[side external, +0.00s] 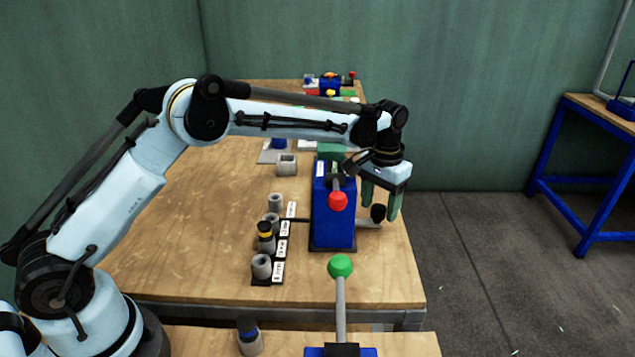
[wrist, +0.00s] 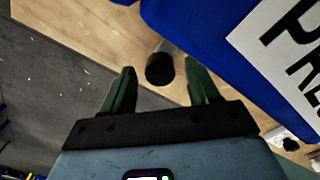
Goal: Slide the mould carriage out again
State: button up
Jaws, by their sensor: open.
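A blue press (side external: 333,228) stands near the right edge of the table, with a red ball knob (side external: 338,201) on its lever. A grey bar with a black knob (side external: 378,212) sticks out low from its right side; it looks like the handle of the mould carriage. The carriage itself is hidden by the press body. My gripper (side external: 381,205) is open and points down just above the black knob. In the wrist view the black knob (wrist: 160,70) shows between the two green fingertips, with no contact visible. The blue press (wrist: 205,25) fills the upper right there.
Grey cups (side external: 262,266) stand in a labelled row left of the press, one with a black-and-yellow piece in it. A green-knobbed lever (side external: 340,267) stands in front. Another cup (side external: 249,340) is at the bottom. The floor right of the table is clear.

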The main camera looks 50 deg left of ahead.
jog(key=shift+c, duration=0.2)
grip_shut()
jog(key=shift+w+a, duration=2.3)
jog(key=shift+w, duration=0.3)
jog(key=shift+w+a, duration=0.25)
jog(key=shift+a, duration=0.15)
jog(key=shift+o, duration=0.2)
grip_release()
jog(key=shift+a, duration=0.1)
